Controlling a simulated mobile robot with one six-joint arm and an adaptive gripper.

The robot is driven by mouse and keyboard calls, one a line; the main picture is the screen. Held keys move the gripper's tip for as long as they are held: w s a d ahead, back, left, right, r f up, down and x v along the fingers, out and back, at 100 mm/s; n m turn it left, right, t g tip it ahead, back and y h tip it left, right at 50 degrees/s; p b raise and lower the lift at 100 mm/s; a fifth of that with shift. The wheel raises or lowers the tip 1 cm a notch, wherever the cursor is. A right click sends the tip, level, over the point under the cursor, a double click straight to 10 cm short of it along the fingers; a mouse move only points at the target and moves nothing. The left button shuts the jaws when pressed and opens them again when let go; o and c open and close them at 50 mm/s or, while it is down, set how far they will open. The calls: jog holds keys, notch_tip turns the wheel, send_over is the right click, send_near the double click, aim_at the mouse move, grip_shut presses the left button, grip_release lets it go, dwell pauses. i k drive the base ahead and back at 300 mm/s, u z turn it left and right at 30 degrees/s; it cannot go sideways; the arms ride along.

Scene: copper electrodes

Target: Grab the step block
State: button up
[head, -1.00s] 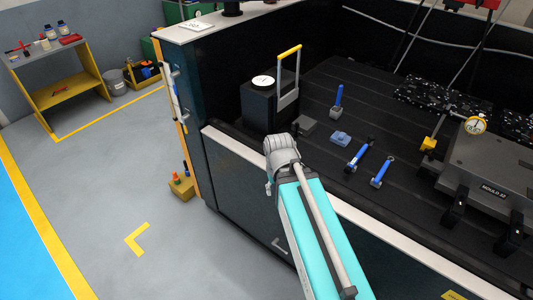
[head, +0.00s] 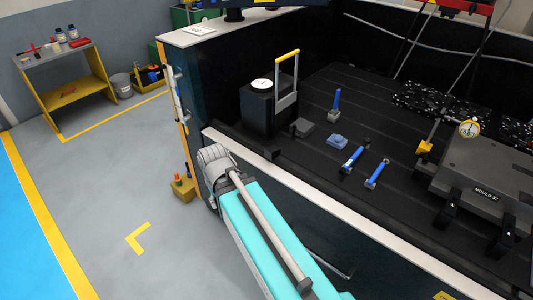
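Two small blocks lie on the black slotted bed of the machine in the head view. One is a dark grey block (head: 303,127), right of the black box with the tall handle. The other is a blue-grey block (head: 337,141) with an uneven top, a little further right. I cannot tell for sure at this size which is the step block. My teal arm reaches up from the bottom, and its grey joint is left of the bed's front rail, well apart from both blocks. My gripper does not show.
A black box (head: 262,109) with a yellow-topped handle (head: 287,75) stands left of the blocks. Blue-handled tools (head: 336,103) (head: 354,158) (head: 376,174) stand or lie around them. The mould (head: 487,180) fills the right. A pale front rail (head: 330,205) edges the bed.

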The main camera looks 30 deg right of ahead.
aim_at(271, 152)
jog(key=k, duration=1.1)
jog(key=z, duration=0.6)
jog(key=i, duration=1)
jog(key=u, duration=0.05)
